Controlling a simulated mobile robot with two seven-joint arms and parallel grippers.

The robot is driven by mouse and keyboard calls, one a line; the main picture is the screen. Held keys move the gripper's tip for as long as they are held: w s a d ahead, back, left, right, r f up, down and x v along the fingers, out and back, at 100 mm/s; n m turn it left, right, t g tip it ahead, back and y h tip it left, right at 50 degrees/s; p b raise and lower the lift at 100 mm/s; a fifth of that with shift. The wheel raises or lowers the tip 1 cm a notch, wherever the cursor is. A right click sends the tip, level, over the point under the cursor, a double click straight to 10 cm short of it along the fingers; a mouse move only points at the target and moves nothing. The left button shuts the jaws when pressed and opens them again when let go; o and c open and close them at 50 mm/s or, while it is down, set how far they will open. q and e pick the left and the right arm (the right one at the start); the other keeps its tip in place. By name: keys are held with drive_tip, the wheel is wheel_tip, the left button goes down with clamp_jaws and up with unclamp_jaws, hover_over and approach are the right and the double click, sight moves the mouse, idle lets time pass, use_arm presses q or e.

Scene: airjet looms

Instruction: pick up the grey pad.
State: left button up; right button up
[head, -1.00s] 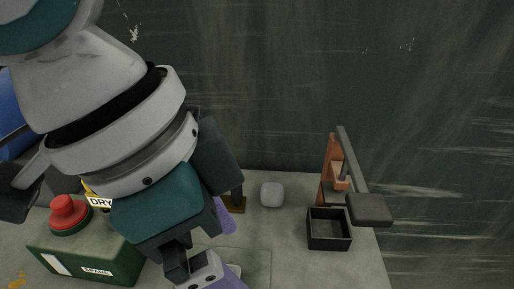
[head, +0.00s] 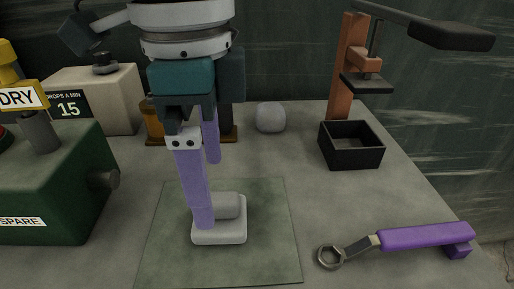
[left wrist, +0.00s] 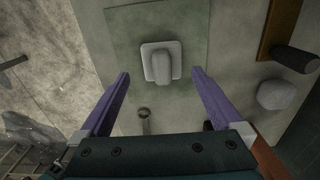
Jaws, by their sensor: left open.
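The light grey pad (head: 219,237), a flat square with a raised block on top, lies on a thin green mat (head: 270,255) on the bench. In the left wrist view the pad (left wrist: 161,62) shows ahead, between the lines of the two fingers. My left gripper (head: 208,192) points down with its purple fingers apart and nothing between them that I can see. It also shows open in the left wrist view (left wrist: 160,75). In the head view the near finger hides part of the pad, and I cannot tell if it touches. My right gripper is not in view.
A purple-handled wrench (head: 420,238) lies right of the mat. A black open box (head: 350,156) stands behind it beside an orange post (head: 345,75) with a dark arm. A rounded grey lump (head: 270,117) sits at the back. A green box (head: 60,190) stands at left.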

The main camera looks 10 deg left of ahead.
sight(216, 196)
use_arm(q)
wheel_tip(216, 196, down, 5)
drive_tip(key=shift+w+d+f+b, duration=0.1)
drive_tip(key=shift+w+d+b, duration=0.05)
drive_tip(key=shift+b, duration=0.35)
drive_tip(key=c, duration=1.2)
wheel_tip(216, 196, up, 20)
drive_tip(key=p, duration=0.3)
drive_tip(key=shift+p, duration=0.3)
